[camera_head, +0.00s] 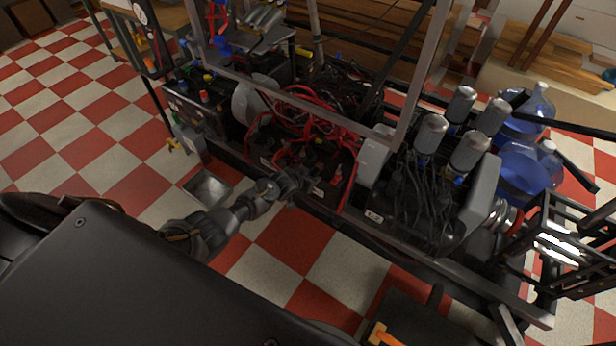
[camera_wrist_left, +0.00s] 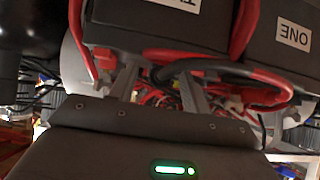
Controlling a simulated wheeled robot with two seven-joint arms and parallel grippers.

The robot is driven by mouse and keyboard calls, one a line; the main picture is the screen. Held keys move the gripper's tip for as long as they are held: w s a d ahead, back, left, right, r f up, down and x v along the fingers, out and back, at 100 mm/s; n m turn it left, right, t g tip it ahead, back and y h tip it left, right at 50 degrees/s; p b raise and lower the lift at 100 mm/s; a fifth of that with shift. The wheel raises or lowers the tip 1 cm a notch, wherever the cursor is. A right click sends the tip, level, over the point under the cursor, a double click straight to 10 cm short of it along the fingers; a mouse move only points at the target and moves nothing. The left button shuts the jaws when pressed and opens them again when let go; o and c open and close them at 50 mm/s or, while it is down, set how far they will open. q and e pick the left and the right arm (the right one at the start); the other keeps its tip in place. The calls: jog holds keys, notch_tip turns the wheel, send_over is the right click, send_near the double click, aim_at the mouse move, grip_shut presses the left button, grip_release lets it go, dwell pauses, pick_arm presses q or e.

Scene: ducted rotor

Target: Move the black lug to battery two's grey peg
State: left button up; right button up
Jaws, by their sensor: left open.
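My left gripper (camera_head: 300,180) is open at the front edge of the battery bay. In the left wrist view its two fingers (camera_wrist_left: 160,92) point up at the batteries, with a gap between them. A black cable end (camera_wrist_left: 163,73), perhaps the black lug, shows just beyond the gap; I see no grip on it. A dark battery (camera_wrist_left: 145,30) with a partly cut-off label, probably battery two, is above the fingers. Battery one (camera_wrist_left: 290,62) is at the right, its label reading ONE upside down. I cannot make out the grey peg.
Red cables (camera_head: 310,125) loop over the bay. A metal frame post (camera_head: 422,70) rises beside it. Grey cylinders (camera_head: 430,133) with black leads stand to the right, with blue water bottles (camera_head: 525,170) beyond. A small metal tray (camera_head: 207,188) lies left of the gripper. The checkered floor in front is partly clear.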

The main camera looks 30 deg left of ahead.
jog(key=shift+r, duration=0.15)
notch_tip(320, 180, up, 5)
jog(key=w+a, duration=0.1)
jog(key=w, duration=0.1)
pick_arm(q)
jog(key=p+v, duration=0.4)
jog(key=v, duration=0.6)
jog(key=shift+s+r, duration=0.2)
jog(key=shift+s, duration=0.15)
pick_arm(e)
jog(key=s+d+f, duration=0.4)
jog(key=s+f, duration=0.4)
jog(key=shift+d+f, duration=0.15)
jog(key=shift+f, duration=0.05)
jog(key=shift+s, duration=0.1)
